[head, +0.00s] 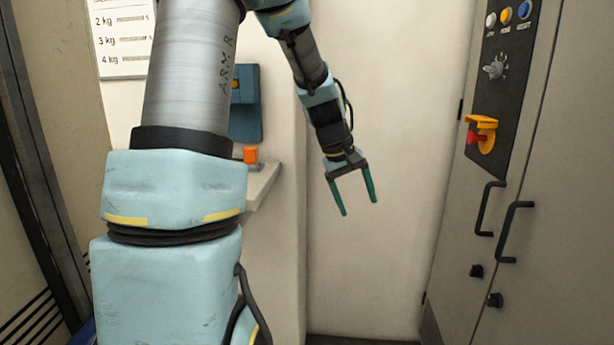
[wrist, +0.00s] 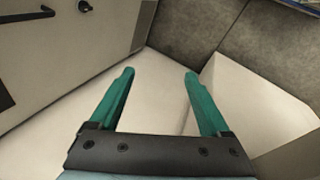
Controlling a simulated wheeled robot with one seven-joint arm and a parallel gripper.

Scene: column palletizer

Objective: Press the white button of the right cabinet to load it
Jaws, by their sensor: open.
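The right cabinet (head: 560,200) stands at the right of the head view, with a dark control panel (head: 512,80) on its upper front. A white button (head: 491,20) sits at the top left of that panel, beside a yellow button (head: 506,14) and a blue button (head: 524,10). My gripper (head: 358,205) hangs in the middle of the head view, left of the cabinet and well below the buttons. Its two teal fingers are apart and empty, pointing down. The wrist view also shows the open fingers (wrist: 160,75), with nothing between them. The white button is not visible there.
Below the buttons are a silver knob (head: 495,67) and a red and yellow switch (head: 481,134). Black door handles (head: 512,230) stick out lower down. An orange block (head: 250,154) shows on a pale ledge (head: 262,185) behind my arm. Space between gripper and cabinet looks clear.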

